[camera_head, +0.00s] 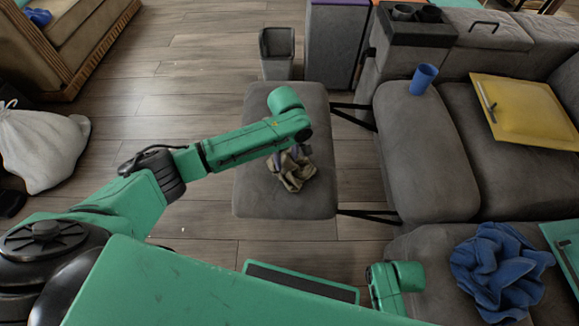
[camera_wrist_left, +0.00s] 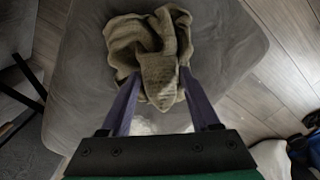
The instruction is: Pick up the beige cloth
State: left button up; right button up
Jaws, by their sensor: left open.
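The beige cloth (camera_head: 293,177) lies crumpled on a grey padded ottoman (camera_head: 255,190). In the left wrist view the cloth (camera_wrist_left: 150,35) is a loose heap with a fold pointing toward me. My left gripper (camera_head: 290,155) is above the cloth, partly hidden by its own arm. In the left wrist view my left gripper (camera_wrist_left: 158,78) is open, with its two purple fingers on either side of the pointed fold. I cannot tell whether the fingers touch the cloth. My right gripper does not show.
A blue cloth (camera_head: 495,265) lies on a grey seat at the lower right. A blue cup (camera_head: 423,78) and a yellow cushion (camera_head: 515,110) are on the grey sofa. A grey bin (camera_head: 277,55) stands behind the ottoman. A white sack (camera_head: 40,145) is at left; wooden floor (camera_head: 190,85) is clear.

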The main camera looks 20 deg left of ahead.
pick_arm(q)
jog(key=shift+r, duration=0.1)
grip_shut()
dwell(1.2)
